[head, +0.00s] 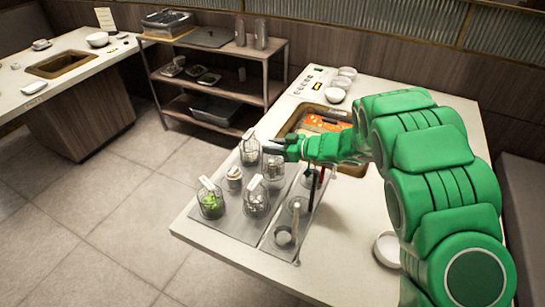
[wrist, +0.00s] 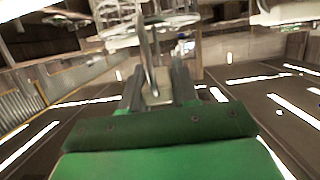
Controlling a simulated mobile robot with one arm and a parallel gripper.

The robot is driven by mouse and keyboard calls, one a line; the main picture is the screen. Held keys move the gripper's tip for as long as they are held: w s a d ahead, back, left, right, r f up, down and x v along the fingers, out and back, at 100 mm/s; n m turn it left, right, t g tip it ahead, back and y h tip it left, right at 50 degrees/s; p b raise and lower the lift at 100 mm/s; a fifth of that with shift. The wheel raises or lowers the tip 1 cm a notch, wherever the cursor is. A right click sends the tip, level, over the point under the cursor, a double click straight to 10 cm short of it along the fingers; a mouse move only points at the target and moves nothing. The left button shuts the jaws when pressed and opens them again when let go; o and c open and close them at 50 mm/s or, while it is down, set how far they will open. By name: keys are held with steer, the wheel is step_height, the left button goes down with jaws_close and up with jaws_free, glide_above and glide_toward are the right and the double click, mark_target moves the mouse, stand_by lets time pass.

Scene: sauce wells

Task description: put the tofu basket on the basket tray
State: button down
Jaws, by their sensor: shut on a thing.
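My gripper (head: 272,146) is at the left end of the green arm, over the table. In the wrist view my gripper (wrist: 157,88) is shut on a pale handle, with basket wires (wrist: 150,22) beyond it. A grey tray (head: 222,222) lies on the table below. A basket with green contents (head: 211,206) and another wire basket (head: 256,203) stand on it.
A recessed well with orange contents (head: 322,122) lies behind my gripper. White bowls (head: 340,83) are at the back.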

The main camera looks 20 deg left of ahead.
mark_target(267, 155)
steer(key=shift+f, duration=2.15)
steer(key=c, duration=0.8)
jaws_free()
steer(key=shift+c, duration=0.2)
steer(key=d+r, duration=0.4)
steer(key=r, duration=0.4)
steer(key=shift+d+r, duration=0.35)
